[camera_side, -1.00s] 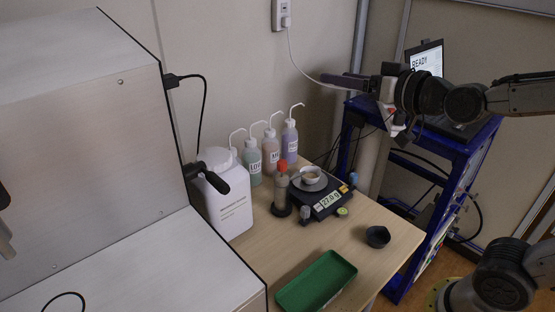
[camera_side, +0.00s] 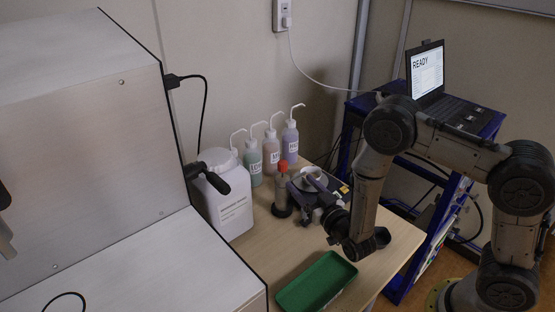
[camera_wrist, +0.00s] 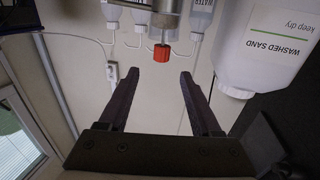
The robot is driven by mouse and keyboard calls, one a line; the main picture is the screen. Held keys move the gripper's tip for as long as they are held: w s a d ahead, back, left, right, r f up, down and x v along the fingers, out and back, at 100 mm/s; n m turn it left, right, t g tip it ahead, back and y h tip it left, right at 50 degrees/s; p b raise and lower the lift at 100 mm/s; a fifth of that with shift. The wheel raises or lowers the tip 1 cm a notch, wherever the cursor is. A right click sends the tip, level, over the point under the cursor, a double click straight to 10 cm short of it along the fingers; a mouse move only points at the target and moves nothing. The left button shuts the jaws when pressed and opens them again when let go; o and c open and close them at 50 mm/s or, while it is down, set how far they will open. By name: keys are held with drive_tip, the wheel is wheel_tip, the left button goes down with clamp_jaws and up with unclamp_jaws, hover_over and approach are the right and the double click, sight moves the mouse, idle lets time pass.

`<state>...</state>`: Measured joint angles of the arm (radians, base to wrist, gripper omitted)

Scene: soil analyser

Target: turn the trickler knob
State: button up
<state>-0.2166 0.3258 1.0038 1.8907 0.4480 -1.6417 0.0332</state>
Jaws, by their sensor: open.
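The trickler (camera_side: 283,190) stands upright on the table, a clear tube on a dark base with a red knob (camera_side: 283,164) on top. In the wrist view, which is turned upside down, the red knob (camera_wrist: 162,52) lies just beyond my fingertips, roughly centred between them. My gripper (camera_side: 309,182) is to the right of the trickler, reaching over the balance. Its two dark fingers (camera_wrist: 159,73) are spread apart with nothing between them, and do not touch the knob. My gripper and arm hide much of the balance (camera_side: 298,198).
Several wash bottles (camera_side: 271,155) stand behind the trickler. A white washed sand jug (camera_side: 228,205) stands close on its left. A green tray (camera_side: 317,283) lies at the table's front. A laptop (camera_side: 426,70) sits on the blue cart at right.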

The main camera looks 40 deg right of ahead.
drive_tip(key=x, duration=1.3)
drive_tip(key=shift+w, duration=0.4)
clamp_jaws()
